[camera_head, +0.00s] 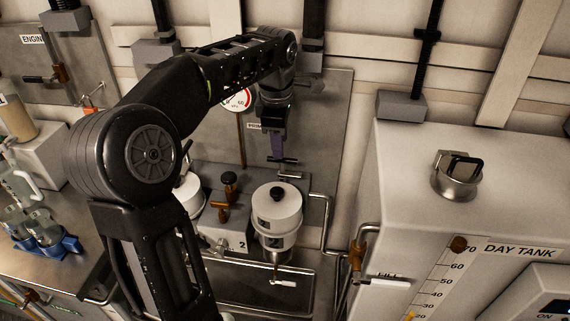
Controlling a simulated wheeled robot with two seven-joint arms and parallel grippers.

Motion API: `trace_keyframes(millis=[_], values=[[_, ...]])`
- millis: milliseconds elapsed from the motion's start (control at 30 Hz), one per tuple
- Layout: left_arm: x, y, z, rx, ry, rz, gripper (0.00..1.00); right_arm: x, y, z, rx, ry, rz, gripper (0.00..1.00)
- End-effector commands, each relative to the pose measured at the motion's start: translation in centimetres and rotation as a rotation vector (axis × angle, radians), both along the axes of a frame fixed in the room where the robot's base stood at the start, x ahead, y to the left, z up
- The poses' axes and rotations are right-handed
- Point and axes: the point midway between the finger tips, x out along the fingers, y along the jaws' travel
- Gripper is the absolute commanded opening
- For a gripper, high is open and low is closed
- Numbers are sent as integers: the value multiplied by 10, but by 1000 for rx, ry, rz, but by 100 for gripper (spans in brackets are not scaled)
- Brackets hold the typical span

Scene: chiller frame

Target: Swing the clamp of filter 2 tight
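Filter 2 is the white canister with a black top knob (277,222), standing upright to the right of the grey block marked 2 (237,243). A small dark bar handle (285,160) shows just behind the canister; I cannot tell if it is the clamp. My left arm arches over from the left, and my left gripper (277,146) points down behind the canister, just above that bar. Its fingers are small and dark, and I cannot tell if they are open, shut or touching the bar. My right gripper is not in view.
Brown-handled valves (222,210) stand left of the canister, with another white canister (187,192) partly behind my arm. A drain handle (283,283) hangs below. The white day tank (450,225) fills the right. A bent pipe (327,240) runs between.

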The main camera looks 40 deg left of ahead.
Motion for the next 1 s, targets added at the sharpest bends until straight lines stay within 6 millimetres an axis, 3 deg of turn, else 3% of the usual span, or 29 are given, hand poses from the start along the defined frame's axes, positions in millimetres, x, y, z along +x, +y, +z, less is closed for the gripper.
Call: trace_keyframes(millis=[367,800,1000], values=[[1,1,-6,0,2,-1,39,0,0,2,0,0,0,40],[11,6,-65,-1,3,-2,39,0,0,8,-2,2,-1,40],[13,7,-75,-1,0,-1,39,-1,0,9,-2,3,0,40]])
